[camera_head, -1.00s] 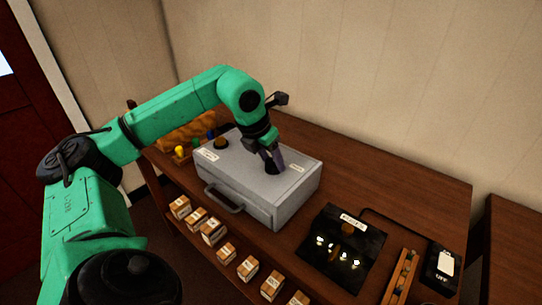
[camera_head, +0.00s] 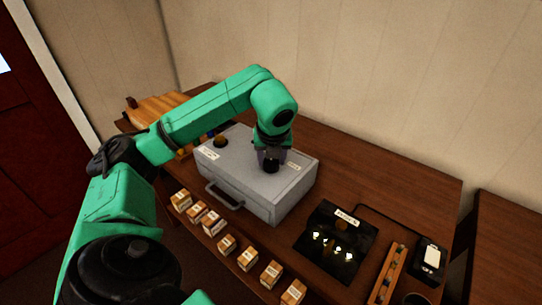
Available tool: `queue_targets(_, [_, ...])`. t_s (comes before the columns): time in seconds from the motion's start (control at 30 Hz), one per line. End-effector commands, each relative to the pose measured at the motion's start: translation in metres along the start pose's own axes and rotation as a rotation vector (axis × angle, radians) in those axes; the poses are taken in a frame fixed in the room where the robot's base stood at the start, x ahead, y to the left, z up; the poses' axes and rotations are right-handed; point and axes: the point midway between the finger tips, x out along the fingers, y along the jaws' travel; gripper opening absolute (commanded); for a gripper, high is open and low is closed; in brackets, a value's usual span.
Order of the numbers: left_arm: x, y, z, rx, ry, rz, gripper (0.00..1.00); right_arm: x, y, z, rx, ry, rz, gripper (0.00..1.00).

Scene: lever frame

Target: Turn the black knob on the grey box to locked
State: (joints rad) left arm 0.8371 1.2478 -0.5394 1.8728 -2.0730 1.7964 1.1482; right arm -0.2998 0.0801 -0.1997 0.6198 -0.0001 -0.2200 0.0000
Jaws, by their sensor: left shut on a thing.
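The grey box (camera_head: 243,180) lies on the wooden table with its handle (camera_head: 222,196) toward me. The black knob (camera_head: 271,167) sits on the box's top, right of the middle. My left gripper (camera_head: 271,160) points down from above and is shut on the knob; the fingers partly hide it. A white label (camera_head: 294,167) is to the right of the knob and another white label (camera_head: 209,153) is at the left end of the top. Their text is too small to read. My right gripper is not in view.
A brown round piece (camera_head: 221,141) is on the box's left end. Several small cartons (camera_head: 226,244) line the front edge. A black panel with lit spots (camera_head: 336,240), a narrow wooden rack (camera_head: 388,274) and a black switch box (camera_head: 430,257) stand at right. The table behind the box is clear.

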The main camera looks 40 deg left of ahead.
Motion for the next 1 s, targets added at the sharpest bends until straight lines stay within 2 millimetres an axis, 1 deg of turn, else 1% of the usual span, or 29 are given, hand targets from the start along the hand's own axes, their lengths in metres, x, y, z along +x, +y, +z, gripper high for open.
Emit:
queue_targets(0.23, [-0.0005, -0.0004, 0.0012, -0.044, -0.003, 0.016, 0.00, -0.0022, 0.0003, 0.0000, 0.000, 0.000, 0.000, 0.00])
queue_targets(0.6, [-0.0002, -0.0002, 0.0010, -0.048, -0.002, 0.019, 0.00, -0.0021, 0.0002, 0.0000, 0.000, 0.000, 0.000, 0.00])
queue_targets(0.63, [-0.0002, -0.0001, 0.0010, -0.048, -0.002, 0.019, 0.60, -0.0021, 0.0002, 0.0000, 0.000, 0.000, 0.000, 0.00])
queue_targets(0.7, [-0.0001, -0.0001, 0.0009, -0.048, -0.002, 0.019, 0.83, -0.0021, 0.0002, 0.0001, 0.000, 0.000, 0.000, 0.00])
queue_targets(1.0, [-0.0005, -0.0003, 0.0003, -0.045, 0.000, 0.019, 0.83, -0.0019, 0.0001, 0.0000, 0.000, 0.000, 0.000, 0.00])
